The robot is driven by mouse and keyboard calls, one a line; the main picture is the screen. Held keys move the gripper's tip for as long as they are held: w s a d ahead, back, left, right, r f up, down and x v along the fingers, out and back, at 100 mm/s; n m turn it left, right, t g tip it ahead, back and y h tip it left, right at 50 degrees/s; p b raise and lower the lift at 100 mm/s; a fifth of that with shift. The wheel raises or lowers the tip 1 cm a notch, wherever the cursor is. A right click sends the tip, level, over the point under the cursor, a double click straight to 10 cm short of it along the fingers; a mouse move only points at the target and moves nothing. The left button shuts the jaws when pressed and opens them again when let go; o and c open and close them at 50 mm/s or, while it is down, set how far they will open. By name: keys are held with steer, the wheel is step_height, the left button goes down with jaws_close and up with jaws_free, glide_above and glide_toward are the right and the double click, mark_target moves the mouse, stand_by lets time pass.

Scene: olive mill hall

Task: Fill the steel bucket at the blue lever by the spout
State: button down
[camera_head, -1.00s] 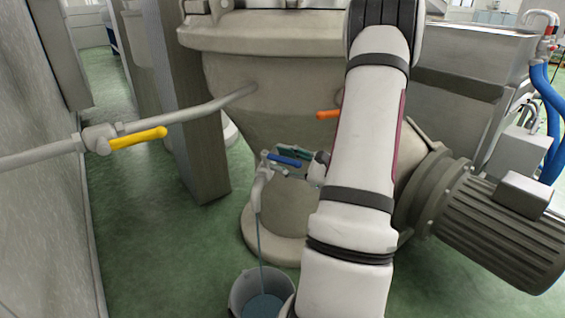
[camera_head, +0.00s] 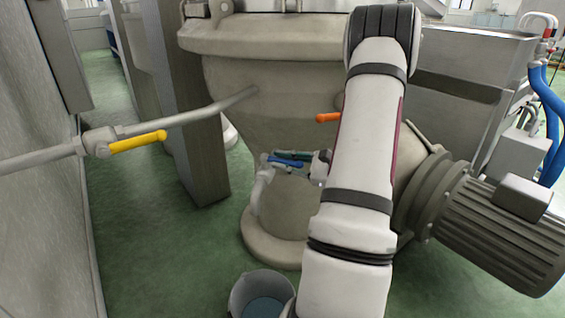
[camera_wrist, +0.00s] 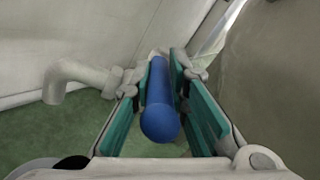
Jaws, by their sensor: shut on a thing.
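The blue lever (camera_head: 286,161) sits on the small tap low on the tank; in the wrist view the blue lever (camera_wrist: 160,108) lies lengthwise between the green finger pads. My gripper (camera_head: 296,160) is shut on it, though the wrist view shows slim gaps beside the lever; the arm hides part of the gripper in the head view. The spout (camera_head: 262,190) points down to the left of the lever, and no stream shows below it. The steel bucket (camera_head: 235,302) stands on the floor under the spout with bluish liquid inside. Its lower part is cut off by the picture edge.
A yellow lever (camera_head: 137,142) sits on a pipe at left, and an orange lever (camera_head: 328,117) on the tank above the blue one. A large motor (camera_head: 505,225) stands at right. Green floor (camera_head: 150,260) is clear left of the bucket.

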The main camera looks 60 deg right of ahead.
steer(key=shift+w+d+n+g+y+p, duration=0.15)
steer(key=shift+d+n+g+y, duration=0.2)
steer(key=shift+y, duration=0.35)
steer(key=shift+s+d+n+g+y+p, duration=0.15)
steer(key=shift+n+y, duration=0.3)
steer(key=shift+y, duration=0.25)
steer(key=shift+w+a, duration=0.1)
steer(key=shift+a, duration=0.05)
steer(key=c, duration=1.6)
jaws_free()
steer(key=shift+o, duration=0.2)
steer(key=v, duration=1.2)
